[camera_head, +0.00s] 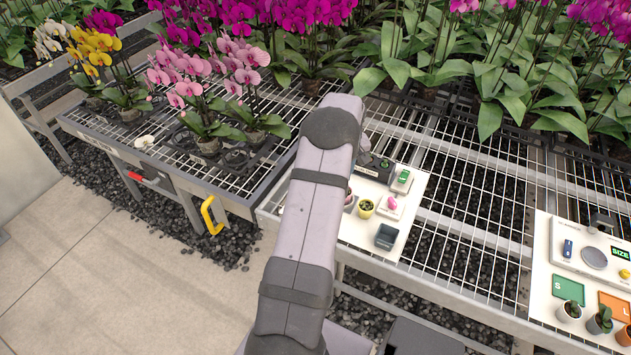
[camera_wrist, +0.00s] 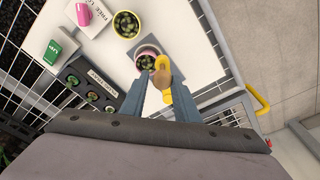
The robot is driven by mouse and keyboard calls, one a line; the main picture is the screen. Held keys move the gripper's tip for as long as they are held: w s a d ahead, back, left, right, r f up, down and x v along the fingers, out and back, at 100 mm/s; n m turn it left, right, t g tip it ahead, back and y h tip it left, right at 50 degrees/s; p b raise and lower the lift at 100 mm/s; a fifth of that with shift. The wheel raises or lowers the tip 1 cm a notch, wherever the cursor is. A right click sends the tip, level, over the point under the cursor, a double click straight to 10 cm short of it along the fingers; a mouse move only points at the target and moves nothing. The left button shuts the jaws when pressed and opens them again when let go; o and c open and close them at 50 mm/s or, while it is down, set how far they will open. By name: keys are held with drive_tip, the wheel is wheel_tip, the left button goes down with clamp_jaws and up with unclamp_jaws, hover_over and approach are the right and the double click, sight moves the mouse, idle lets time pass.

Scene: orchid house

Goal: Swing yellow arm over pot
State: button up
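In the wrist view, a short yellow arm (camera_wrist: 165,66) with a tan, rounded end stands beside a grey square holder with a small dark pot (camera_wrist: 146,60) in it. The yellow arm overlaps the pot's right edge in this view; I cannot tell its height above the pot. My gripper (camera_wrist: 160,92) has its two blue-grey fingers apart, one on each side of the tan end. I see a gap on both sides and no clear contact. In the head view my own arm hides the gripper and the yellow arm.
A black holder (camera_wrist: 90,85) is left of my fingers. A yellow handle (camera_head: 212,215) sits at the bench edge. Orchids stand behind.

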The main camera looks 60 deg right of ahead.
drive_tip(key=shift+d, duration=0.1)
drive_tip(key=shift+s+d, duration=0.2)
drive_tip(key=shift+d, duration=0.35)
drive_tip(key=shift+s+d, duration=0.2)
drive_tip(key=shift+d, duration=0.7)
drive_tip(key=shift+w+d, duration=0.1)
drive_tip(key=shift+d, duration=0.05)
idle(0.5)
drive_tip(key=o, duration=0.4)
drive_tip(key=shift+c, duration=0.2)
wheel_tip(320, 180, up, 7)
drive_tip(key=p, duration=0.4)
drive_tip(key=shift+p, duration=0.4)
